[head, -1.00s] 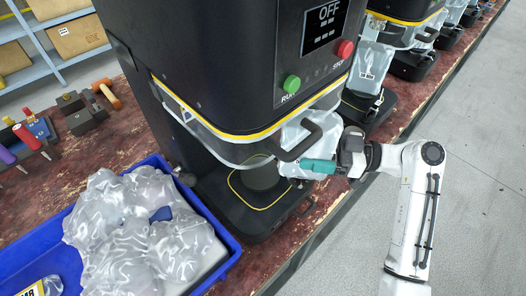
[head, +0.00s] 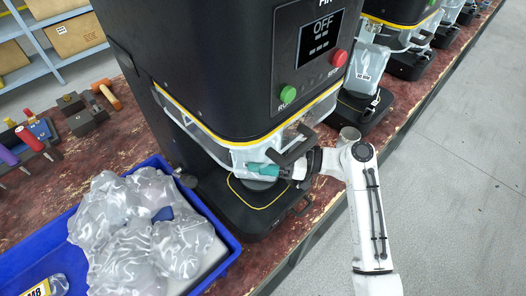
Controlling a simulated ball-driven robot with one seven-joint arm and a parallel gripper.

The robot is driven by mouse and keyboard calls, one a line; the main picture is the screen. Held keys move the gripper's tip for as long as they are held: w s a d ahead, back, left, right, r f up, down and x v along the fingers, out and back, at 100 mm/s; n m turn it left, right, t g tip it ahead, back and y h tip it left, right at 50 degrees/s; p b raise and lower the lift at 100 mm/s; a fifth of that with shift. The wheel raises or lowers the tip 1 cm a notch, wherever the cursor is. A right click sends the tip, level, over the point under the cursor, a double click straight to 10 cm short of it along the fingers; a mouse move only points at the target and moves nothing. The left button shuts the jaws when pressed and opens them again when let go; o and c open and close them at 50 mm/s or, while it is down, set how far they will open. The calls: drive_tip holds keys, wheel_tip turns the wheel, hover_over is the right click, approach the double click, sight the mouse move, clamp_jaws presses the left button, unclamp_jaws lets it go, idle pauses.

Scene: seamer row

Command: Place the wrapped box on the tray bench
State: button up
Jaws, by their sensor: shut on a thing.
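My gripper (head: 292,170) is at the front of the large black machine, close to its black handle and above its base plate. It is shut on a small teal item (head: 262,170), which points to the left; I cannot tell whether it is the wrapped box. The fingertips are largely hidden by the handle and the clear guard. A dark red, worn bench (head: 101,145) carries the machine and a blue tray (head: 226,245). Clear crumpled wrapping (head: 125,235) fills the tray, and a small dark blue thing (head: 162,214) shows in it.
The machine's display (head: 321,30) reads OFF, with a green button (head: 288,91) and a red button (head: 338,58) beside it. Hand tools (head: 30,138) and dark blocks (head: 84,115) lie at the left. More machines line the bench to the right. The grey floor (head: 455,160) is clear.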

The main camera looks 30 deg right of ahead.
drive_tip(key=shift+f+b, duration=0.2)
drive_tip(key=shift+b, duration=0.1)
drive_tip(key=o, duration=1.3)
drive_tip(key=shift+c, duration=0.2)
drive_tip(key=shift+r+p, duration=0.15)
drive_tip(key=shift+p, duration=0.35)
